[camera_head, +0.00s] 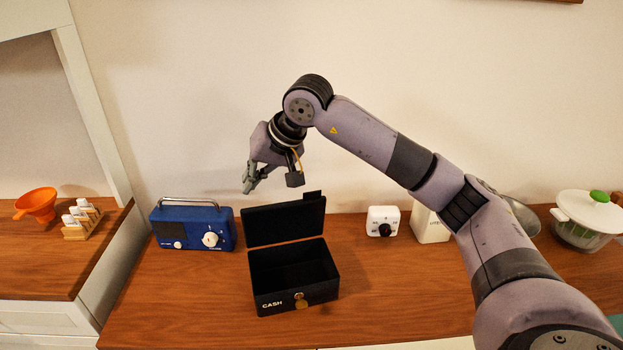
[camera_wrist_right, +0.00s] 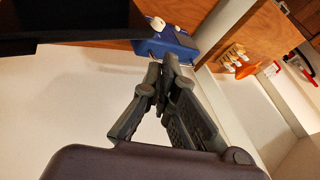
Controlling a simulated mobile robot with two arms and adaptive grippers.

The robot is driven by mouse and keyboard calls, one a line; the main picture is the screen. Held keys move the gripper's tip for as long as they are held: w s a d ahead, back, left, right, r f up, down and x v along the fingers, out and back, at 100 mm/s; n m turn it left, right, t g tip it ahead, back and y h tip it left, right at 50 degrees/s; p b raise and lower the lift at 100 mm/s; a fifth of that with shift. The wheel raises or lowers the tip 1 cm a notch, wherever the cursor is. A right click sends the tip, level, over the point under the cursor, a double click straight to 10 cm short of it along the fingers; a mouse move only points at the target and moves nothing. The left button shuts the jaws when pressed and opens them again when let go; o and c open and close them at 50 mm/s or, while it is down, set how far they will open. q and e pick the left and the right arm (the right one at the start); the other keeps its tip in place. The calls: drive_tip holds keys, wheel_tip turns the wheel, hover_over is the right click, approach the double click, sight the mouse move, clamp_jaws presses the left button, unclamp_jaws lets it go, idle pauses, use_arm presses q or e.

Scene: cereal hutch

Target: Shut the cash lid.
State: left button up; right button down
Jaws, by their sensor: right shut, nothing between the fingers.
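The black cash box (camera_head: 318,293) stands on the wooden counter with its front, marked CASH, facing me. Its lid (camera_head: 284,221) is open and stands up at the back, leaning slightly backward. The inside looks dark and empty. My right gripper (camera_head: 247,190) is above and behind the lid, near the wall, apart from it. In the right wrist view its fingers (camera_wrist_right: 160,72) are together with nothing between them. A dark part of the cash box (camera_wrist_right: 80,22) fills the upper left there. My left gripper is not in view.
A blue radio (camera_head: 193,227) stands left of the box. A white timer (camera_head: 382,220) and a white canister (camera_head: 429,224) stand to the right, partly near my arm. A salad spinner (camera_head: 585,220) is far right. An orange funnel (camera_head: 36,204) and a small rack (camera_head: 81,219) are far left.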

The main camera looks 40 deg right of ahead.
drive_tip(key=s+d+r+h, duration=0.1)
drive_tip(key=d+r+h, duration=0.15)
drive_tip(key=d, duration=0.45)
drive_tip(key=s+d+r+h, duration=0.1)
drive_tip(key=d+r+h, duration=0.15)
drive_tip(key=d, duration=0.45)
drive_tip(key=shift+g, duration=0.4)
drive_tip(key=shift+w+f+p, duration=0.2)
drive_tip(key=shift+f+p, duration=0.35)
drive_tip(key=shift+f, duration=1.05)
drive_tip(key=shift+w+f+p, duration=0.15)
drive_tip(key=shift+f+p, duration=0.4)
drive_tip(key=shift+f, duration=1.1)
drive_tip(key=shift+w+f+p, duration=0.2)
drive_tip(key=shift+f+p, duration=0.35)
drive_tip(key=shift+f, duration=1.05)
drive_tip(key=shift+w, duration=0.1)
